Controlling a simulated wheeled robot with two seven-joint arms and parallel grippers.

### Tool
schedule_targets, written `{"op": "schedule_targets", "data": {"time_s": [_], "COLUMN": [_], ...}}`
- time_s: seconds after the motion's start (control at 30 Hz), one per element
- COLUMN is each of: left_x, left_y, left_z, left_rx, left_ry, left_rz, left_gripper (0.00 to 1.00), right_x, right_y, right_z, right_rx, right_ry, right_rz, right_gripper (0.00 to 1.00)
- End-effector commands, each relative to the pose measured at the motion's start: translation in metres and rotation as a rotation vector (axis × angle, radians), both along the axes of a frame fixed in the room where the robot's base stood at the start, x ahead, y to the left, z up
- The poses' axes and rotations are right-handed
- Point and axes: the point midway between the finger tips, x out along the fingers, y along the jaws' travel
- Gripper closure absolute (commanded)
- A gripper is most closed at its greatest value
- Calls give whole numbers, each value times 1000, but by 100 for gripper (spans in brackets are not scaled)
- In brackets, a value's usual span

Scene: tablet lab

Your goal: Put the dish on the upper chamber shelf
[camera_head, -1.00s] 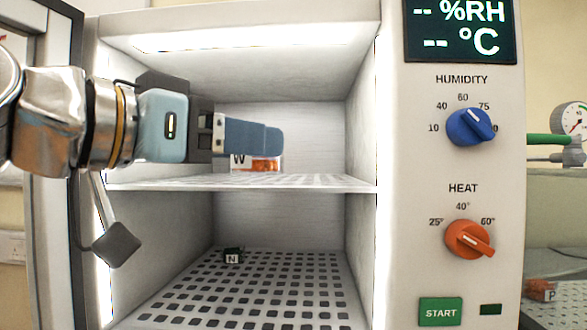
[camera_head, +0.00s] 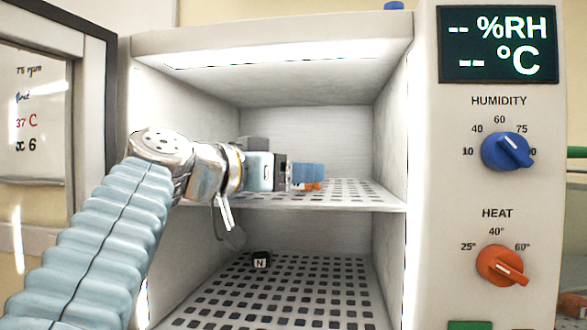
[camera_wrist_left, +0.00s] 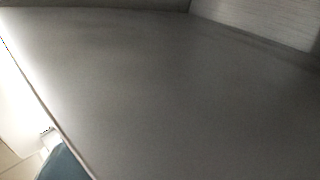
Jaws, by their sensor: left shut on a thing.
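My left gripper (camera_head: 308,173) reaches from the left into the upper part of the open chamber, just above the upper chamber shelf (camera_head: 345,195). Its blue fingers are shut on the dish (camera_head: 313,187), of which only a small orange part shows below and beside them. The fingers hide the rest, and I cannot tell whether the dish touches the shelf. The upper shelf is a white perforated plate. In the left wrist view a grey chamber surface fills most of the picture and the dish does not show. My right gripper is not in view.
The chamber's side walls are close around my arm. The open door (camera_head: 62,100) stands at the left, and the control panel with blue (camera_head: 506,151) and orange (camera_head: 502,265) knobs at the right.

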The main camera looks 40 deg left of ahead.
Motion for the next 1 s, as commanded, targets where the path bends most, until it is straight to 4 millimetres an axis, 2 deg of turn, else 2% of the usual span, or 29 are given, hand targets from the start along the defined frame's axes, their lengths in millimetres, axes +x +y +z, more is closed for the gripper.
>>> {"op": "schedule_targets", "data": {"time_s": [0.3,0.33,0.47,0.83,1.0], "left_x": [0,0,0,-1,-31], "left_y": [0,0,0,0,4], "left_z": [-5,-3,-3,2,0], "left_rx": [-1,-1,-1,0,0], "left_ry": [-1,0,0,1,-4], "left_rz": [-1,0,0,1,-3], "left_gripper": [70,34,14,13,13], "right_x": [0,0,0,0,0], "right_y": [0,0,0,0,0], "right_z": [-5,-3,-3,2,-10], "right_rx": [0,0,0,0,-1], "right_ry": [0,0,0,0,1], "right_rz": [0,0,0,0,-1], "right_gripper": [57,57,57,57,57]}}
